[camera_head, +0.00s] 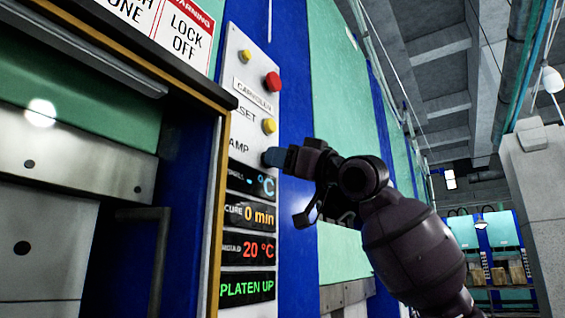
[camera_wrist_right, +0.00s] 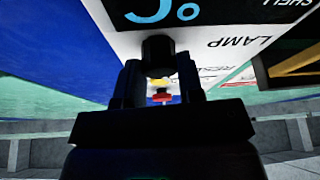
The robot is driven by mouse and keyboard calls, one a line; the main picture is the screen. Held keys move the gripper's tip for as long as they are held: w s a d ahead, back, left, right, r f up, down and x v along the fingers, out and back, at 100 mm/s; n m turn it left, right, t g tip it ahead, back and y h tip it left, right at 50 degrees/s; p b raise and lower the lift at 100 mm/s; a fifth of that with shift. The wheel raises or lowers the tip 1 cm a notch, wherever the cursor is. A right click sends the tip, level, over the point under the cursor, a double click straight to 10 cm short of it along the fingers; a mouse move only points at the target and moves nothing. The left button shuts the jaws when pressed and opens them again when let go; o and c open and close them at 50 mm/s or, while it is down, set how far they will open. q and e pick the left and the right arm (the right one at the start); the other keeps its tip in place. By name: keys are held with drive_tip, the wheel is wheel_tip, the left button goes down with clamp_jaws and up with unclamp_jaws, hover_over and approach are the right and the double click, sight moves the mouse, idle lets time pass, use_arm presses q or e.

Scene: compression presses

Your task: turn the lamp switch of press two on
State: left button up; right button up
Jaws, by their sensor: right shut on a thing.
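The press's white control panel (camera_head: 234,85) faces me on the left in the head view. My right gripper (camera_head: 272,157) reaches it from the right, its fingertips at the panel beside the partly hidden lamp label (camera_head: 238,147). In the right wrist view the lamp switch shows as a black round knob (camera_wrist_right: 158,50) next to the word LAMP. My right gripper (camera_wrist_right: 162,84) is shut on this knob, one finger on either side. In the head view the fingers hide the knob, and its turned position cannot be read. My left gripper is not in view.
Above the lamp label are a yellow reset button (camera_head: 269,126), a red button (camera_head: 272,81) and another yellow button (camera_head: 245,57). Below are lit displays, including one reading PLATEN UP (camera_head: 247,287). The press frame edge (camera_head: 217,200) stands left of the panel. Open hall lies right.

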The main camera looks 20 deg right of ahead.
use_arm(q)
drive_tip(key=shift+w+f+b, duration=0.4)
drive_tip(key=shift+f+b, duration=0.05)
drive_tip(key=shift+b, duration=0.4)
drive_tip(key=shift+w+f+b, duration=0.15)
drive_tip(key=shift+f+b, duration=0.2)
drive_tip(key=shift+b, duration=0.1)
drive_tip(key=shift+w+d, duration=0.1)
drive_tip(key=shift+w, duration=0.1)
use_arm(e)
drive_tip(key=m+t+h, duration=0.1)
drive_tip(key=m+h, duration=0.1)
drive_tip(key=m, duration=0.3)
drive_tip(key=m+t+h, duration=0.1)
drive_tip(key=m+h, duration=0.1)
drive_tip(key=m, duration=0.3)
drive_tip(key=m+t+h, duration=0.1)
drive_tip(key=m+h, duration=0.2)
drive_tip(key=m, duration=0.2)
drive_tip(key=shift+s+a, duration=0.1)
drive_tip(key=shift+a, duration=0.15)
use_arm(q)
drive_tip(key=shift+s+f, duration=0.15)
use_arm(e)
drive_tip(key=shift+m, duration=0.3)
drive_tip(key=o, duration=0.9)
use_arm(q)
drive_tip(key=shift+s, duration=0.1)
use_arm(e)
drive_tip(key=shift+d, duration=0.1)
